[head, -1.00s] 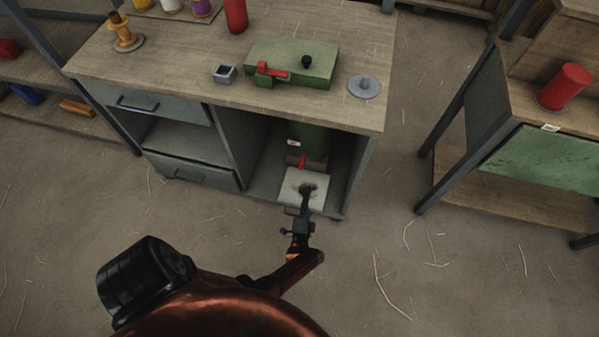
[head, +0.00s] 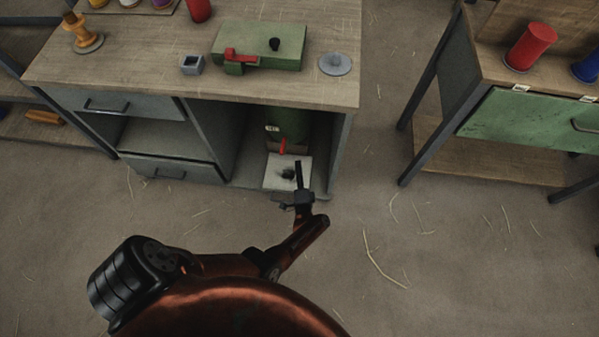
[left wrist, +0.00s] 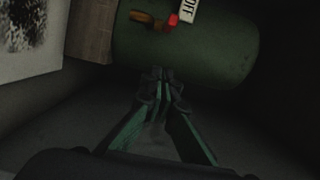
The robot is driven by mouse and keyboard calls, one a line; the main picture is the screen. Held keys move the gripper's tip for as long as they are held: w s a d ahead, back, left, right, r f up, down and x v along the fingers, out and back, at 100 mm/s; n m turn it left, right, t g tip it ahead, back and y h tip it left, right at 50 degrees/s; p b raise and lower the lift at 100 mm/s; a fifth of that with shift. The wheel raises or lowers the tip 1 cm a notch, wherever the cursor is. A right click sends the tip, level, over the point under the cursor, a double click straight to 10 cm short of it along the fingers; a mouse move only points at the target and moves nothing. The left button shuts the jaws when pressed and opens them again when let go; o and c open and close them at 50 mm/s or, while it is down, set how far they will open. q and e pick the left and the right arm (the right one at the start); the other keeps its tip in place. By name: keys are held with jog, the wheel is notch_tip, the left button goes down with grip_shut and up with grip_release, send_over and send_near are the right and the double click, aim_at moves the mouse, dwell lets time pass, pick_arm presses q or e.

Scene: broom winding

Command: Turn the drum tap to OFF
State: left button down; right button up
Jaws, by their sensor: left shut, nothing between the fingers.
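The green drum (head: 291,121) lies in the open lower bay of the bench. Its red tap piece (head: 282,147) shows at the front, below a small white label (head: 272,129). In the left wrist view the drum (left wrist: 220,55) is close, with a brass tap part (left wrist: 148,21) and a red tip (left wrist: 173,19) beside the white OFF label (left wrist: 187,9). My left gripper (head: 299,163) is shut and empty, just right of the tap in the head view. In the wrist view its fingertips (left wrist: 159,72) lie below the tap, apart from it. My right gripper is not in view.
A white sheet with a dark stain (head: 279,182) lies below the tap. The bay's side panel (head: 341,140) stands close right of my gripper. The benchtop (head: 130,65) overhangs the drum. A second bench (head: 462,170) is at right; floor between is clear.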

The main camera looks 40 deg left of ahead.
aim_at(283, 147)
pick_arm(q)
jog(key=w+a, duration=0.1)
jog(key=a, duration=0.5)
jog(key=shift+w+a+b, duration=0.15)
jog(key=shift+a+b, duration=0.25)
jog(key=shift+b, duration=0.05)
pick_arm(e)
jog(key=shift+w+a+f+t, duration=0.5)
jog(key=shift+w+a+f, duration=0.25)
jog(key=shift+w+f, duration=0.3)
pick_arm(q)
jog(key=shift+a+h, duration=0.1)
jog(key=shift+h, duration=0.2)
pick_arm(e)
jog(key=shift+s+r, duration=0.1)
